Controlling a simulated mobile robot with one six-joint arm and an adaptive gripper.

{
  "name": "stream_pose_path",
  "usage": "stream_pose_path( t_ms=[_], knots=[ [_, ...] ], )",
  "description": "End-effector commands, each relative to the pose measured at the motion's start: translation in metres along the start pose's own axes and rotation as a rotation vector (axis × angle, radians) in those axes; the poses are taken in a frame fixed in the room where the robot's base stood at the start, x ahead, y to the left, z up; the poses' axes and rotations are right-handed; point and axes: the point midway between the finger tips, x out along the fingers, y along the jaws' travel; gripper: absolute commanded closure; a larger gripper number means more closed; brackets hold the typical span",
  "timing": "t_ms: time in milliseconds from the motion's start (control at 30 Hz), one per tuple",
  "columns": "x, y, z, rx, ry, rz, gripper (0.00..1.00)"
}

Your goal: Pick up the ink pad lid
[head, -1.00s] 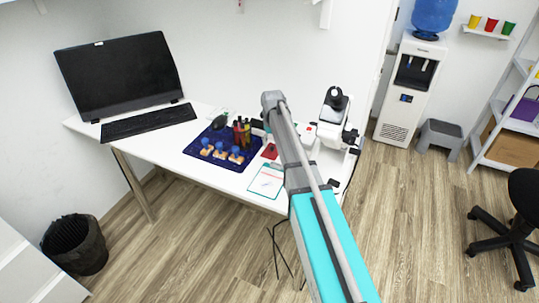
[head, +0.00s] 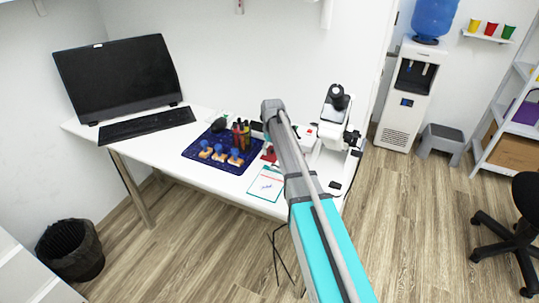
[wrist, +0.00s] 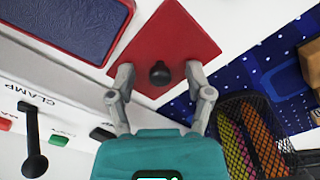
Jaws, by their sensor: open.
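The ink pad lid (wrist: 180,38) is a flat red square with a round black knob (wrist: 160,74) on it. It lies on the white table in the wrist view. My gripper (wrist: 159,70) is open, with one finger on each side of the knob. The fingers appear over the lid; whether they touch it I cannot tell. The ink pad (wrist: 62,22), dark blue in a red frame, lies just left of the lid, cut off by the picture edge. In the head view a bit of the red lid (head: 268,155) shows beside my arm, which hides the gripper.
A blue patterned mat (wrist: 278,55) lies right of the lid, with a black mesh pen holder (wrist: 250,135) on it. A white panel marked CLAMP (wrist: 60,105) with a black lever is at lower left.

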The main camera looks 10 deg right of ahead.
Motion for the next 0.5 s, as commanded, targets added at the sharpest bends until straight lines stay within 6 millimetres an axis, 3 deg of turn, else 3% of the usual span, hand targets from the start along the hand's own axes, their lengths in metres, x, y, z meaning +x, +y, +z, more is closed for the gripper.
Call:
stream_pose_path(
  t_ms=[100,433,500],
  knots=[
    [0.0,0.0001,0.0,0.0,0.0,0.0,0.36],
    [0.0001,0.0002,0.0001,0.0,0.0,0.0,0.97],
    [0.0001,0.0003,0.0001,0.0,0.0,0.0,1.0]
  ],
)
